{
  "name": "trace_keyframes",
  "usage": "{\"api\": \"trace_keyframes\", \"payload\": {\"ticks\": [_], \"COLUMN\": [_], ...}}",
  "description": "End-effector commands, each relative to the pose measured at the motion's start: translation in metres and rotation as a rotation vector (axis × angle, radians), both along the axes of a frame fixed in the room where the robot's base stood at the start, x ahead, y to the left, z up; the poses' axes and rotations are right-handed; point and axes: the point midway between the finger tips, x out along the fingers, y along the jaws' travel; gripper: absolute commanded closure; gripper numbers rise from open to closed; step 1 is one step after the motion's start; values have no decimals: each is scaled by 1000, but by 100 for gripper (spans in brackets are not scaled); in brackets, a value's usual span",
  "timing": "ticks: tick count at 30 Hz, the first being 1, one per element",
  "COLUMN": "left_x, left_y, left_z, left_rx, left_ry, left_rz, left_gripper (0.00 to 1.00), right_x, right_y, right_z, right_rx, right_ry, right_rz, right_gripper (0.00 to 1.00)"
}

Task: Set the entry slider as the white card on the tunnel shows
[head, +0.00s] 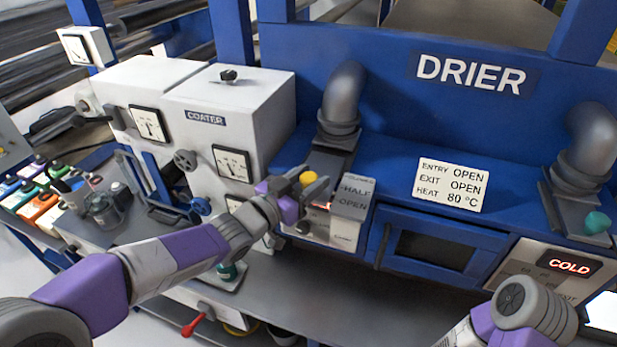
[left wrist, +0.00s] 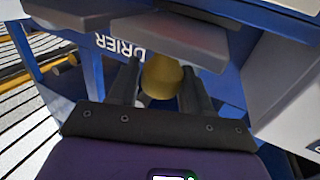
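The white card (head: 450,186) on the blue drier tunnel reads ENTRY OPEN, EXIT OPEN, HEAT 80 °C. My left gripper (head: 305,190) is at the knob, one finger on each side. In the left wrist view the yellow knob (left wrist: 162,77) sits between the fingers, which appear closed on it. The slider's exact setting is hard to read because the gripper hides part of it. My right gripper is not in view; only its arm shows.
The white coater (head: 245,95) stands left of the drier. The right duct (head: 592,140) has a green knob (head: 597,222) below it. A red display (head: 570,265) reads COLD. Ink bottles (head: 30,200) stand far left. The grey bench in front is mostly clear.

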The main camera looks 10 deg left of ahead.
Motion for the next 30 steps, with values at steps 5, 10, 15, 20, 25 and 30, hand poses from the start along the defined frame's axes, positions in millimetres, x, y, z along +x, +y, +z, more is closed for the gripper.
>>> {"api": "trace_keyframes", "payload": {"ticks": [5, 10, 15, 20, 25, 30], "left_x": [0, 0, -8, -30, -53, -65], "left_y": [-1, 0, 5, 18, 30, 36], "left_z": [-1, 0, 1, 1, 2, 0], "left_rx": [0, 0, 1, 1, 0, 0], "left_ry": [1, 0, -2, -3, -1, 1], "left_rz": [-2, -1, 1, 3, 2, 0], "left_gripper": [34, 34, 34, 34, 34, 34], "right_x": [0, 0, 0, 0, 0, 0], "right_y": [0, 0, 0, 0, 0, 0], "right_z": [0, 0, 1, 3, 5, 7], "right_rx": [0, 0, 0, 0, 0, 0], "right_ry": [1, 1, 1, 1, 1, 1], "right_rz": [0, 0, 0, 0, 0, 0], "right_gripper": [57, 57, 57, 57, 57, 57]}}
